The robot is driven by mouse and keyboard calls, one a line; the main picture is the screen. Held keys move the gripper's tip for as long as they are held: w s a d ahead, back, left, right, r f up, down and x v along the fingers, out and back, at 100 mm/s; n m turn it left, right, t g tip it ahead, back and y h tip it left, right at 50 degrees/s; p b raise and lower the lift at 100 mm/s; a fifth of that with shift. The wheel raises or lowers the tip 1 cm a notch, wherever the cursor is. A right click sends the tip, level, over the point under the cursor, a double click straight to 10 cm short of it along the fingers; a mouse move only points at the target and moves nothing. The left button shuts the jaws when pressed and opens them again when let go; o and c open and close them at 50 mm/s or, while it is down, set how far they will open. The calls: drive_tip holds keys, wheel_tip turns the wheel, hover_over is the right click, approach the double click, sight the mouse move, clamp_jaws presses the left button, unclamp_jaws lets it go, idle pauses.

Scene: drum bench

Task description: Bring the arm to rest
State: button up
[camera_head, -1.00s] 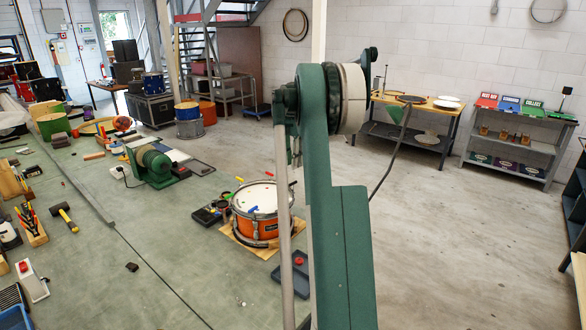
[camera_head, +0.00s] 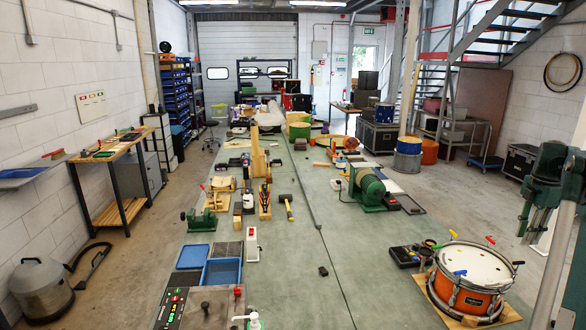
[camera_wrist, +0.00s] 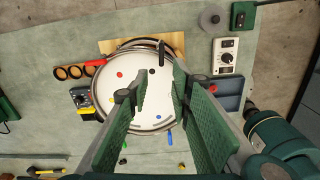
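My gripper (camera_wrist: 160,92) shows in the wrist view with its two green fingers apart and nothing held between them. It points down over the snare drum (camera_wrist: 118,103), whose white head shows behind and between the fingers. How high it is above the drum I cannot tell. In the head view the orange drum (camera_head: 466,298) sits on a wooden board at the lower right, with small coloured pieces around its rim.
The long green bench (camera_head: 290,280) runs away from me. A green motor-like machine (camera_head: 369,188), a mallet (camera_head: 286,207), a blue bin (camera_head: 222,271) and a soap-like bottle (camera_head: 254,320) stand on it. In the wrist view, a grey control box (camera_wrist: 228,56) lies beside the drum.

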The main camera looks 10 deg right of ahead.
drive_tip(key=a+r+m+t+h, duration=0.1)
drive_tip(key=a+r+m, duration=0.3)
drive_tip(key=a, duration=1.2)
drive_tip(key=a+r+m+t, duration=0.15)
drive_tip(key=a+r, duration=0.45)
drive_tip(key=a, duration=1)
drive_tip(key=s+a+m+t, duration=0.1)
drive_tip(key=s+a+m, duration=0.1)
drive_tip(key=s+a, duration=0.5)
drive_tip(key=s+a+m+t, duration=0.1)
drive_tip(key=s+a+m, duration=0.15)
drive_tip(key=a, duration=0.95)
drive_tip(key=s+a+f+m+t, duration=0.1)
drive_tip(key=s+a+f+m, duration=0.2)
drive_tip(key=s+a+f, duration=0.3)
drive_tip(key=s+a+f+m+t+y+b, duration=0.1)
drive_tip(key=s+a+f+m, duration=0.2)
drive_tip(key=s+a, duration=0.9)
drive_tip(key=shift+a+f+m+t, duration=0.35)
drive_tip(key=shift+a+f, duration=0.25)
drive_tip(key=shift+f, duration=1)
drive_tip(key=shift+s, duration=0.1)
